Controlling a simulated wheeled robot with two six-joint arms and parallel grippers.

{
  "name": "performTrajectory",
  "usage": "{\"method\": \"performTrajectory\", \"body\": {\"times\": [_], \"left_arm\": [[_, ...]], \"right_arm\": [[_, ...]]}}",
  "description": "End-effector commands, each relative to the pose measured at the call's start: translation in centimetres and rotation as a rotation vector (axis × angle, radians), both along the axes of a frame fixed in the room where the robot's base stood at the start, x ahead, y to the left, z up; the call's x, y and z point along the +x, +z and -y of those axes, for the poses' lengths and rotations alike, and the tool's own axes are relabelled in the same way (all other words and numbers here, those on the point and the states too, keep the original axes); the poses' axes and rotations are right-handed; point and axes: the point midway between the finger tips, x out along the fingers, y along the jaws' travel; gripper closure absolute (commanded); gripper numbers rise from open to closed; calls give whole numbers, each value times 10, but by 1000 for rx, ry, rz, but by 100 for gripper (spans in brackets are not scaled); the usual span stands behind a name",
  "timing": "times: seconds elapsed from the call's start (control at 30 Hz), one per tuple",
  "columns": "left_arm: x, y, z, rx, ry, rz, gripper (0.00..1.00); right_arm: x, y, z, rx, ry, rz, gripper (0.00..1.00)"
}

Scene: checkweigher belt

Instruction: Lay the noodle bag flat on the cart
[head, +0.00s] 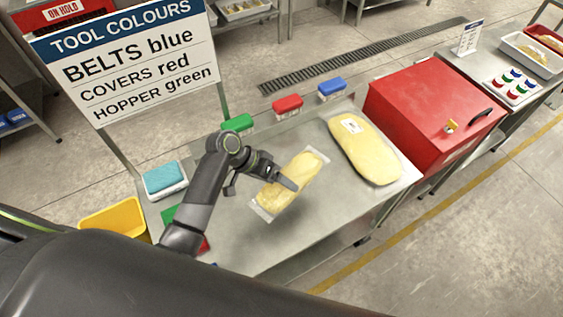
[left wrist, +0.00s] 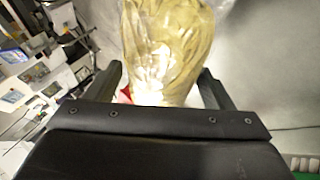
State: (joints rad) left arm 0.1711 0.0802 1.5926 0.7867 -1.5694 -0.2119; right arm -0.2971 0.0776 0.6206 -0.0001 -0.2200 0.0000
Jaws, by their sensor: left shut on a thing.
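The noodle bag (head: 302,171), a clear pack with yellow contents and crimped pale ends, is over the middle of the steel cart (head: 255,250). My left gripper (head: 277,182) is shut on it from the left side. In the left wrist view the bag (left wrist: 168,45) fills the space between the two fingers (left wrist: 160,95). The bag lies slantwise in the head view, with a dark shadow beside its lower right edge. I cannot tell whether its underside touches the cart. My right gripper is in neither view.
A larger yellow bag (head: 366,151) lies on a pale tray at the cart's right. Green (head: 238,123), red (head: 287,104) and blue (head: 332,88) brushes line the back. A red box (head: 425,115) stands at right, a yellow bin (head: 115,218) at left.

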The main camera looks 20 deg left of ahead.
Motion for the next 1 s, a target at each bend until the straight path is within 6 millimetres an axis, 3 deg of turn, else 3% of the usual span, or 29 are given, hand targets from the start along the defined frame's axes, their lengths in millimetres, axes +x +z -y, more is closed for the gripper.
{"method": "performTrajectory", "body": {"times": [0.13,0.37,1.0], "left_arm": [[-2,1,0,-24,23,-8,92],[-2,-10,0,-26,24,-7,92],[-2,-76,1,-24,23,-4,92]], "right_arm": [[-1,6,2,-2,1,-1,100],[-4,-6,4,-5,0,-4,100],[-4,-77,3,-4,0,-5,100]]}}
